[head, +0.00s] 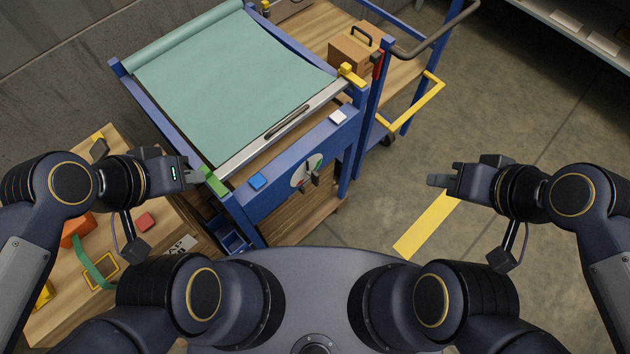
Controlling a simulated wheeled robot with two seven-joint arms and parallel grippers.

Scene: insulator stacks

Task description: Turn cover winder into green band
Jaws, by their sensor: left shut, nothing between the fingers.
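My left gripper (196,176) is shut and empty beside the cart's front left corner, left of the dial. My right gripper (433,181) is over the floor, well right of the dial and apart from it; its finger gap is unclear.
A blue square (257,181) and a white square (338,117) sit on the front beam. A green block (215,182) is at its left end, close to my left gripper. A wooden table (60,325) with small objects stands left. Floor at right is clear.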

